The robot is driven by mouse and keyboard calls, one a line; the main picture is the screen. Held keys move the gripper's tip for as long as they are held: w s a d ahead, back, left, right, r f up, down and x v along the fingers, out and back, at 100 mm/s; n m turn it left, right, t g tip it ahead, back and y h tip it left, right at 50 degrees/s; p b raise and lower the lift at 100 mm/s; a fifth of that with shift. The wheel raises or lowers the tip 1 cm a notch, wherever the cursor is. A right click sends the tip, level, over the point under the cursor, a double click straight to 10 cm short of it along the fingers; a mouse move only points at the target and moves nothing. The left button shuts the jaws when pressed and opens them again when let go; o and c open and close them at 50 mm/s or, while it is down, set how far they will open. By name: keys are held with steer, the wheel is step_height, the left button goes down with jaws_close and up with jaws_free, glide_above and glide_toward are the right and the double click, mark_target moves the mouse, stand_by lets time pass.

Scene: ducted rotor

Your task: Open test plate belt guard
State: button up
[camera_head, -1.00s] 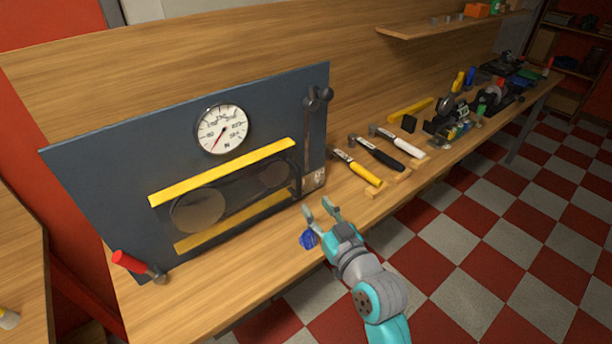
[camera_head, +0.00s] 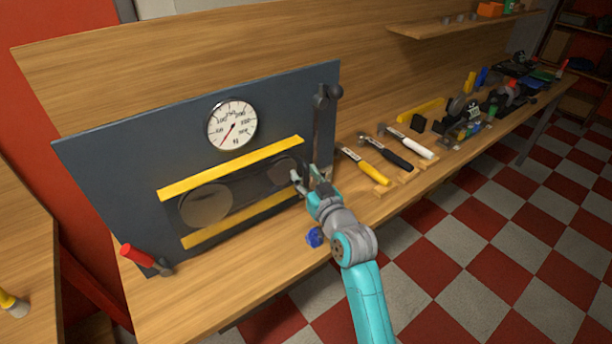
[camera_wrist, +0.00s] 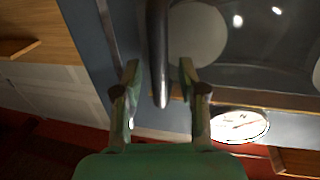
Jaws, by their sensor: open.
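The test plate (camera_head: 120,165) is a dark blue-grey panel standing on the bench. Its belt guard (camera_head: 240,190) is a dark see-through cover between two yellow strips, with round discs visible behind it. The guard looks closed against the plate. My gripper (camera_head: 305,174) is at the guard's right end, with its fingers apart. In the wrist view my gripper (camera_wrist: 158,75) has a dark rounded bar (camera_wrist: 157,45) between its open fingers. I see no clear contact with either finger. Whether this bar is the guard's handle I cannot tell.
A round gauge (camera_head: 232,124) sits above the guard. A lever with dark knobs (camera_head: 325,110) stands at the plate's right side, close to my gripper. Several hammers (camera_head: 385,152) lie to the right. A blue knob (camera_head: 314,238) is at the bench's front.

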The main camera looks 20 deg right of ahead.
jaws_close()
stand_by(0.4)
